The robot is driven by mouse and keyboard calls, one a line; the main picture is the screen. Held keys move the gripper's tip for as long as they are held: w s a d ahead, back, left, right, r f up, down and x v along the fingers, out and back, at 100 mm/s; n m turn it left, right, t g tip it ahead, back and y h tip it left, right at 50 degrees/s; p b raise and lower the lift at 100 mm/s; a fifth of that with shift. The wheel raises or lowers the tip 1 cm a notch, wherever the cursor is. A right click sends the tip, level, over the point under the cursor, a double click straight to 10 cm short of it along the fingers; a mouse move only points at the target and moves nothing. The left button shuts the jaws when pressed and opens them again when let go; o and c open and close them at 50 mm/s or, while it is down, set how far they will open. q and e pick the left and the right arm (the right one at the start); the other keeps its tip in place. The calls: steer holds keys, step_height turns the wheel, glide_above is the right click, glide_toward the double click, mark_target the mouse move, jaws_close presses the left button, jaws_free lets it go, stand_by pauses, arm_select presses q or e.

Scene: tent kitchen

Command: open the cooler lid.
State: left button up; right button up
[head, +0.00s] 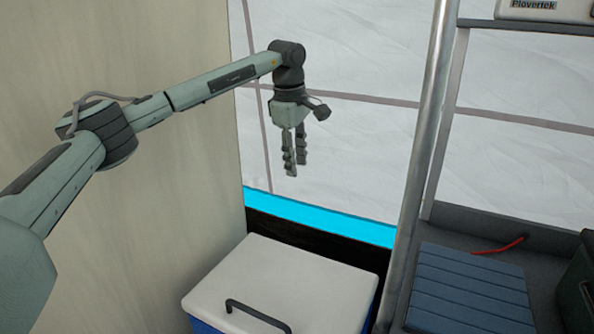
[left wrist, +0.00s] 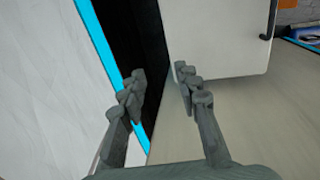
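The cooler has a white lid (head: 290,282) over a blue body (head: 203,326), low in the head view. The lid lies flat and shut, with a dark bar handle (head: 258,316) at its near edge. My left gripper (head: 291,172) hangs pointing down, above and beyond the lid's far side, touching nothing. In the left wrist view its two fingers (left wrist: 160,78) stand apart with nothing between them. The white lid (left wrist: 222,35) shows there at the top, with part of the handle (left wrist: 268,20) at its right. My right gripper is not in view.
A metal pole (head: 415,180) stands right of the cooler. Beyond it is a grey counter (head: 490,237) with a slatted blue-grey box (head: 470,290) and a dark container (head: 578,285). A beige panel (head: 180,170) stands at left. A cyan strip (head: 320,217) runs behind the cooler.

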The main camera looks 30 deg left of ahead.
arm_select(q)
step_height(320, 180, up, 9)
steer(key=s, duration=0.1)
steer(key=shift+s, duration=0.3)
steer(key=shift+f, duration=0.1)
